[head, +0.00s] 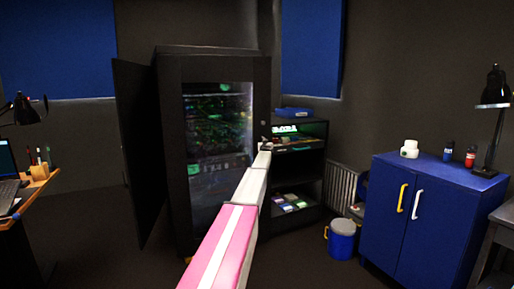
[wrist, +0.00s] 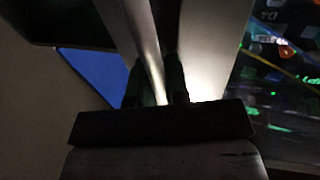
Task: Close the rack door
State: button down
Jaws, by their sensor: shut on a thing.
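The black rack (head: 214,50) stands left of centre in the head view. Its front shows a tall glass panel (head: 215,140) with green lights behind it. A dark flat panel (head: 138,150) stands out at an angle from the rack's left side. I cannot tell how far the glass front is from flush. My gripper (head: 265,146) is at the rack's right front edge, small and dark there. In the wrist view my gripper (wrist: 158,90) is shut around a slim metal bar (wrist: 142,35), which looks like a door handle. Lit equipment (wrist: 280,75) shows at right.
A low black shelf unit (head: 312,165) stands just right of the rack. A blue cabinet (head: 425,215), a blue bin (head: 341,240) and a radiator (head: 340,185) are farther right. A desk (head: 40,187) is at left. The floor (head: 100,240) between desk and rack is clear.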

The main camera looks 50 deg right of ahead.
jog(key=w+d, duration=0.1)
jog(key=w, duration=0.2)
jog(key=w+d+n+t+y, duration=0.1)
jog(key=w+d, duration=0.1)
jog(key=w+d+n+t+y, duration=0.1)
jog(key=w+d, duration=0.1)
jog(key=w, duration=0.1)
jog(key=shift+w, duration=0.35)
jog(key=shift+d, duration=0.1)
jog(key=c, duration=1.1)
grip_release()
jog(key=shift+w, duration=0.2)
jog(key=shift+c, duration=0.2)
jog(key=shift+s, duration=0.15)
jog(key=shift+s+d, duration=0.15)
jog(key=shift+s, duration=0.05)
jog(key=v, duration=1)
jog(key=shift+s+a, duration=0.25)
